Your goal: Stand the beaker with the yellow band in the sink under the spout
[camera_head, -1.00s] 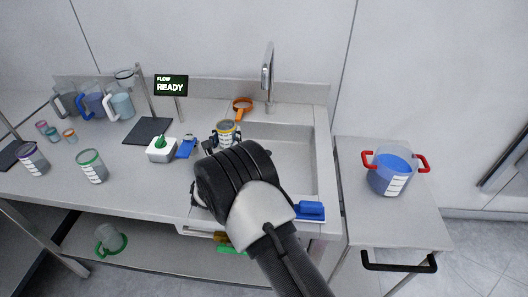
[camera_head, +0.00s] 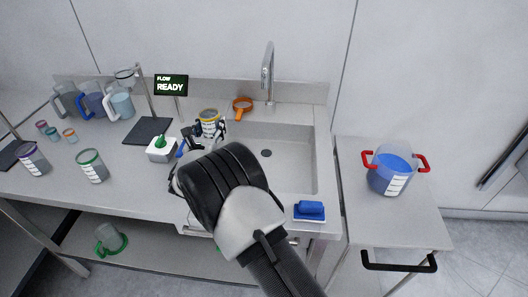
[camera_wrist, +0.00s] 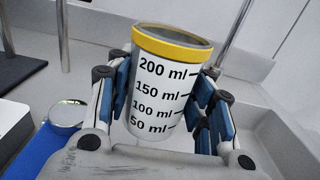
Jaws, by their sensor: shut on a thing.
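The beaker with the yellow band (camera_head: 208,117) is held upright or nearly so in my gripper (camera_head: 207,131), near the left rim of the sink (camera_head: 293,160). In the wrist view the beaker (camera_wrist: 165,85) shows its yellow rim and volume marks, with the blue finger pads of my gripper (camera_wrist: 165,100) on both sides of it. It looks tilted in that view. The spout (camera_head: 267,65) rises behind the sink's back edge, right of the beaker. The drain shows in the bare sink floor. My arm hides the sink's front left part.
A white box with a green knob (camera_head: 161,150) stands left of my gripper. A pot with red handles (camera_head: 391,172) stands on the right side table.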

